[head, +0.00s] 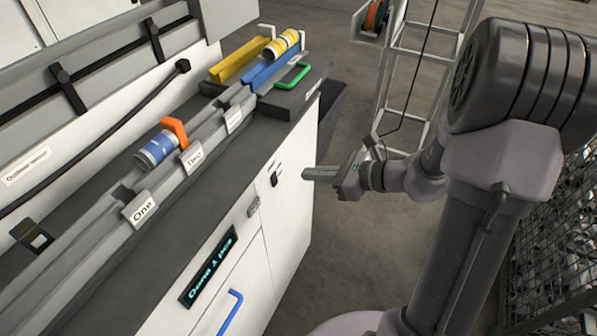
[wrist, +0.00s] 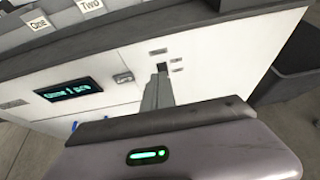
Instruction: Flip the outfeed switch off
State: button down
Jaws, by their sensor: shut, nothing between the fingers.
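The switch (head: 274,178) is a small black lever on the white front panel of the cabinet, with small labels around it. In the wrist view the switch (wrist: 162,67) shows just beyond the fingertips, partly hidden by them. My gripper (head: 307,174) is shut and empty, pointing left at the panel. In the head view a gap shows between its tips and the switch. It also fills the lower middle of the wrist view (wrist: 160,82). I cannot read the labels or tell the lever's position.
A lit display (head: 208,266) and a small grey fitting (head: 253,207) sit on the panel left of the switch. A blue handle (head: 230,312) sticks out below. A wire mesh bin (head: 548,230) stands at right.

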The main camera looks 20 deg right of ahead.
jog(key=s+d+r, duration=0.1)
jog(key=s+d+r+p, duration=0.1)
jog(key=r, duration=0.1)
jog(key=shift+s+d+r, duration=0.15)
jog(key=shift+s+d, duration=0.1)
jog(key=shift+d, duration=0.15)
jog(key=s+a+r+n+g+h+b, duration=0.1)
jog(key=s+a+r+n+g+h, duration=0.35)
jog(key=s+a+n, duration=0.8)
jog(key=s+r+n+h, duration=0.3)
jog(key=s+r+n, duration=0.1)
jog(key=n, duration=0.6)
jog(key=shift+s+t+b, duration=0.25)
jog(key=shift+t+b, duration=0.15)
jog(key=shift+t, duration=0.05)
